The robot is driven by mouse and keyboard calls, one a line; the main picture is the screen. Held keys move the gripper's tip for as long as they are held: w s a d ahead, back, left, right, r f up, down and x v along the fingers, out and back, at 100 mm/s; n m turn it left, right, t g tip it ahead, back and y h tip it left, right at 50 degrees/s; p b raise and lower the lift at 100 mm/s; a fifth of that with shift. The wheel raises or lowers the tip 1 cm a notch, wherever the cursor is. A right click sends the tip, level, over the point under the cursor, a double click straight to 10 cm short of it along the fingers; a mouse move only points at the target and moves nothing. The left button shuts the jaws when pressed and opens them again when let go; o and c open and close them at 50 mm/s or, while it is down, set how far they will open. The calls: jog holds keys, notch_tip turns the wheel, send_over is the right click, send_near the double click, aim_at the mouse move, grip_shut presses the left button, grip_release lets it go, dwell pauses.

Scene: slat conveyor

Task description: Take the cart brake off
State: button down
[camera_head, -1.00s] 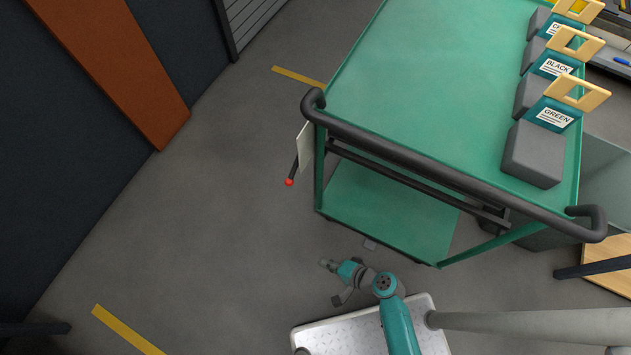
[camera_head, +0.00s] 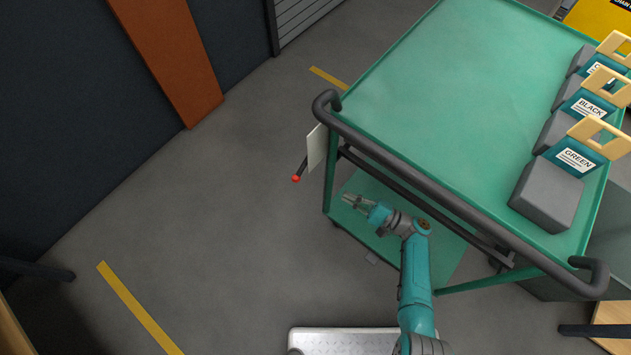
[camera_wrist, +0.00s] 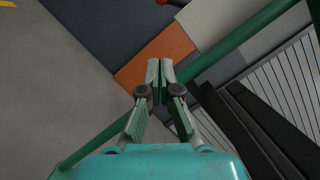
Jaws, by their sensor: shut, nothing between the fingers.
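The green cart (camera_head: 440,75) stands at the right in the head view, with a dark push handle along its near edge. A dark lever with a red knob (camera_head: 296,179) sticks out at the cart's left corner, beside a pale plate (camera_head: 317,147). In the wrist view the red knob (camera_wrist: 163,2) is only just visible at the top edge. My gripper (camera_head: 350,200) is near the cart's near side, below and to the right of the knob, apart from it. The wrist view shows my gripper (camera_wrist: 160,64) with its fingertips together and nothing between them.
Several grey blocks with teal, labelled fronts and tan handles, one marked GREEN (camera_head: 550,190), stand on the cart's right side. The cart's lower shelf (camera_head: 445,262) lies under the handle. Open grey floor (camera_head: 220,230) with yellow tape (camera_head: 140,308) lies to the left.

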jog(key=shift+w+d+r, duration=0.1)
jog(key=shift+d+r, duration=0.05)
jog(key=s+r+x, duration=0.1)
jog(key=s+x, duration=0.1)
jog(key=x, duration=1)
jog(key=shift+a+r, duration=0.5)
jog(key=shift+a, duration=0.2)
